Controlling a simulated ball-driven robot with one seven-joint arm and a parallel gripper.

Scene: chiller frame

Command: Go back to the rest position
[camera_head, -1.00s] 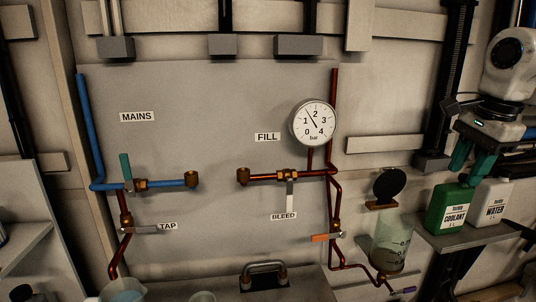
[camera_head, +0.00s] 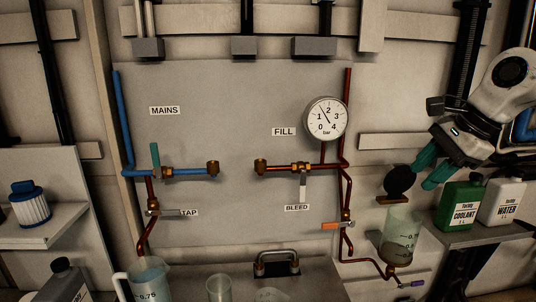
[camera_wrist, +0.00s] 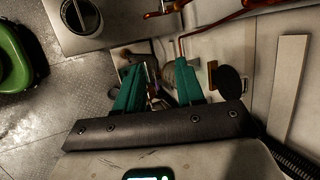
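My gripper (camera_head: 428,172) is at the right in the head view, with its teal fingers pointing down and left. It is tilted and sits left of and above the green coolant jug (camera_head: 461,206). In the wrist view my gripper (camera_wrist: 158,78) has its two fingers well apart, and nothing is gripped between them. The coolant jug stands upright on the right shelf beside the white water jug (camera_head: 503,201). In the wrist view a green rounded thing (camera_wrist: 14,60) shows at the left edge, apart from the fingers.
A clear cylinder (camera_head: 401,235) and a round black disc (camera_head: 398,180) are near my fingers. The panel (camera_head: 240,110) carries pipes, valves and a gauge (camera_head: 326,119). A jug (camera_head: 150,280) stands at the bottom left, and a filter (camera_head: 30,208) is on the left shelf (camera_head: 60,222).

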